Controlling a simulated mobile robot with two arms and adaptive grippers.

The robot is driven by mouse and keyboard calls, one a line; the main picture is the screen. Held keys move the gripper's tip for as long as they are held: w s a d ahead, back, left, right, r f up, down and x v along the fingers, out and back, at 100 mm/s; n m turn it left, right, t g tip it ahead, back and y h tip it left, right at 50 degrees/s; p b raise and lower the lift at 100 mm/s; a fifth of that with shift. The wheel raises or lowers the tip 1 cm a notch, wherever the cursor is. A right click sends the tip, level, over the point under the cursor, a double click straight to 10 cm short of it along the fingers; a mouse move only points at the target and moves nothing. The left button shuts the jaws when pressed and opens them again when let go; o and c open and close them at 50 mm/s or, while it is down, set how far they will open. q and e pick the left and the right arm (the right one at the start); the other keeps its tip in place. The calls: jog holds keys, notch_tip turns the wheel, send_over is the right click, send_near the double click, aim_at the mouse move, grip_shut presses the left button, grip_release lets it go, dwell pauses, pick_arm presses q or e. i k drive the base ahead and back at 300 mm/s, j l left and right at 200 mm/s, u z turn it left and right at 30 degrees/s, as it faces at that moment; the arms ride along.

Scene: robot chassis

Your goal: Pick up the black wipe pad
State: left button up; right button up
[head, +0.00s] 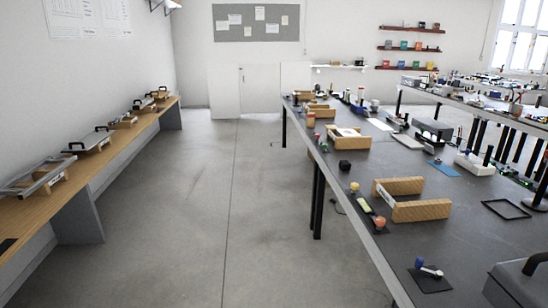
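Neither of my grippers is in the head view. I cannot tell for certain which item is the black wipe pad. A flat black square (424,284) lies on the dark table at the lower right, with a blue-and-white tool on it. A small black block (344,166) sits near that table's left edge. A flat dark piece (7,244) lies on the wooden bench at the left edge of the picture, partly cut off. Nothing is seen holding any of these.
The long dark table (440,235) on the right carries wooden blocks (420,209), a black square frame (506,209) and many small tools. A wooden bench (22,212) with handled metal items runs along the left wall. The grey floor (190,210) between them is clear.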

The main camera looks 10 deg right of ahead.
aim_at(344, 166)
jog(key=i+z, duration=0.1)
jog(key=i, duration=0.75)
jog(key=i+j+z, duration=0.1)
jog(key=i, duration=0.8)
jog(key=i+j+z, duration=0.1)
jog(key=i+z, duration=0.35)
jog(key=i+j+z, duration=0.25)
jog(key=z, duration=0.2)
jog(key=i+j+z, duration=0.6)
jog(key=j+z, duration=0.3)
